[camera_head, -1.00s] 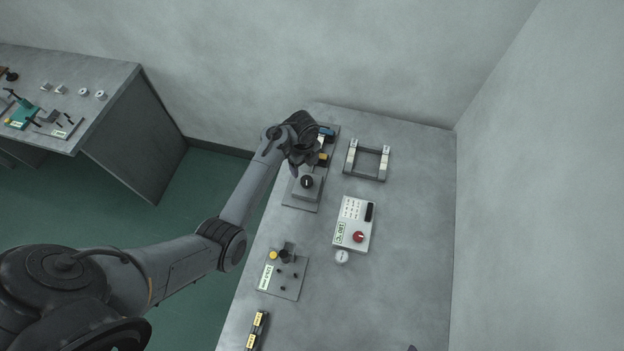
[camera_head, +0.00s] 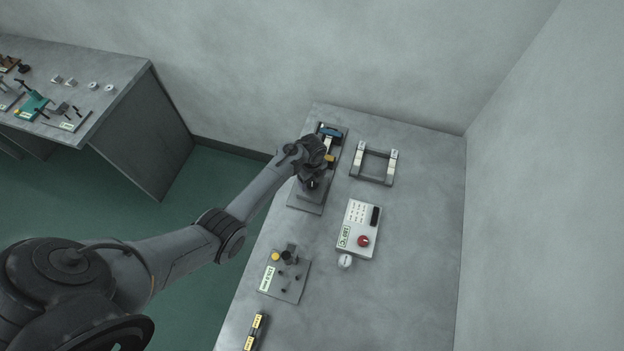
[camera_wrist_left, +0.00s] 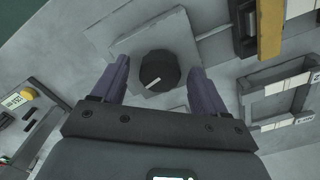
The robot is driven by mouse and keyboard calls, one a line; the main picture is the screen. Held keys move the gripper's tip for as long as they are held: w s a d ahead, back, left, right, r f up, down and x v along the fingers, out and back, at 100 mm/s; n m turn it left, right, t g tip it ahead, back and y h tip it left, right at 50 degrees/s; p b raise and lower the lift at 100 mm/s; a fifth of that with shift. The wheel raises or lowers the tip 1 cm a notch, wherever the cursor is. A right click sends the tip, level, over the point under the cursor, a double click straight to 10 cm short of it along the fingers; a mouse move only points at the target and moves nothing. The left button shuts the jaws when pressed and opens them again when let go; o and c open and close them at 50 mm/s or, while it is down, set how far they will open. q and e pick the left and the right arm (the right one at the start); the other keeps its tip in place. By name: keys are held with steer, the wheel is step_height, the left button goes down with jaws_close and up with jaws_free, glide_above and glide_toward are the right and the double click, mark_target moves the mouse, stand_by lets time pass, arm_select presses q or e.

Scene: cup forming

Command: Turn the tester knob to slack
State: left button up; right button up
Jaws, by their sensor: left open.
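The tester knob is a round black knob (camera_wrist_left: 159,70) with a white pointer line, on a grey block on a grey base plate (camera_head: 305,199). In the left wrist view the pointer lies toward the lower left. In the head view the knob (camera_head: 311,184) is partly covered by my left gripper (camera_head: 317,174). In the left wrist view my left gripper (camera_wrist_left: 157,68) is open, with one purple-grey finger on each side of the knob. Gaps show between fingers and knob; height above it is hard to tell. My right gripper is out of view.
A grey frame (camera_head: 374,179) and a white control box with a red knob (camera_head: 363,241) stand right of the tester. A white dial (camera_head: 345,261) and a pegged plate (camera_head: 285,277) are nearer. The table's right side is clear. Another bench (camera_head: 110,110) stands far left.

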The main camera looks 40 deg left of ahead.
arm_select(q)
steer(key=c, duration=1.1)
steer(key=shift+o, duration=0.2)
steer(key=n+p, duration=0.2)
steer(key=n, duration=0.1)
steer(key=shift+r, duration=0.15)
steer(key=n+p, duration=0.2)
steer(key=n, duration=0.1)
steer(key=shift+n, duration=0.4)
steer(key=n+p, duration=0.2)
steer(key=n, duration=0.3)
steer(key=shift+s+n, duration=0.1)
steer(key=shift+n, duration=1.4)
